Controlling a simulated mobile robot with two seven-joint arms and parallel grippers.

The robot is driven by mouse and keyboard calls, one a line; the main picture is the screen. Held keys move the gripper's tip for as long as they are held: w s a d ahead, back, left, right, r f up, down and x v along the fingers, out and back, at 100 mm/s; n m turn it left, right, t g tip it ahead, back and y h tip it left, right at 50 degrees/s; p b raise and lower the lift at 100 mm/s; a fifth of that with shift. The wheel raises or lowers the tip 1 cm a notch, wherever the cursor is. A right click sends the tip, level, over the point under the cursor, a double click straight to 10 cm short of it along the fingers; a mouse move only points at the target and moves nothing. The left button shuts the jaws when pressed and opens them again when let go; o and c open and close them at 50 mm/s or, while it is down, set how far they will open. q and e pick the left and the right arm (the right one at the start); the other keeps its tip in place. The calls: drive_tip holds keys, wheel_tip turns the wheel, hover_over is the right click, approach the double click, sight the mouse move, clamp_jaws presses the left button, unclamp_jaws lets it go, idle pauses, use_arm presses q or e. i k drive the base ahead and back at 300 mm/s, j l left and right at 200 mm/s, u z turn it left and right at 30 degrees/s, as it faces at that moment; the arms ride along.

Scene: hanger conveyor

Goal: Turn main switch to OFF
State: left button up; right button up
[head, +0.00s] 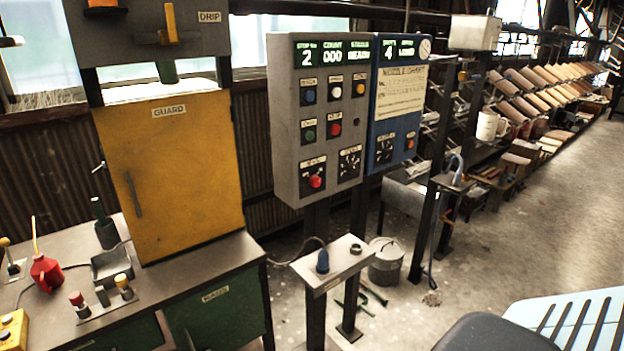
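A grey control panel (289,132) stands on posts in the middle of the head view. At its lower left is a red rotary knob (315,181) on a dark plate, under a small label too blurred to read for certain; it looks like the main switch. The knob's setting cannot be made out. A black selector dial (350,162) sits to its right. Above are several round buttons, including a red one (334,129), and a lit display (334,53). Neither of my grippers is in view.
A blue panel (383,128) with a chart adjoins the grey panel on the right. A small metal stand (345,259) is below in front. A yellow guard door (172,165) and workbench (205,262) are at left. A bucket (386,262) stands on the floor; open floor lies right.

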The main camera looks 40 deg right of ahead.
sight(315, 181)
drive_tip(key=z, duration=1.25)
